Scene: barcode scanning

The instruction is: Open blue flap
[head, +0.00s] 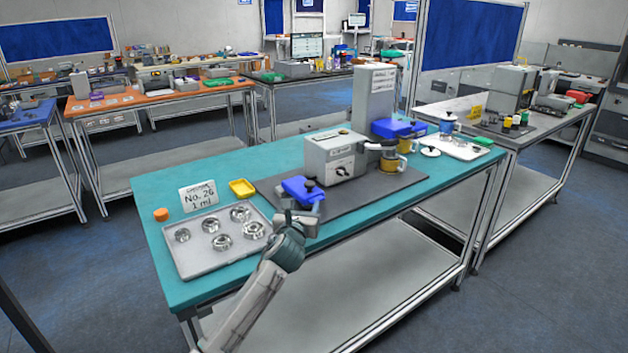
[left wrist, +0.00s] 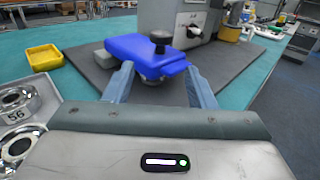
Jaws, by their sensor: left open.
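A blue flap (head: 300,189) with a black knob on top sits at the left part of the dark mat. In the left wrist view the flap (left wrist: 140,50) lies straight ahead, its near edge between and just beyond my fingertips, with the black knob (left wrist: 160,38) near its right side. My left gripper (head: 306,212) is open, low in front of the flap. In the left wrist view its two fingers (left wrist: 161,72) stand on either side of the flap's near end; I cannot tell whether they touch it. A second blue flap (head: 396,127) is farther right on the bench. My right gripper is not in view.
A grey machine (head: 334,158) stands on the dark mat (head: 395,190) behind the flap. A tray (head: 195,263) of metal rings, a yellow dish (head: 242,188), a label stand (head: 199,196) and an orange cap (head: 161,214) are on the left of the teal bench.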

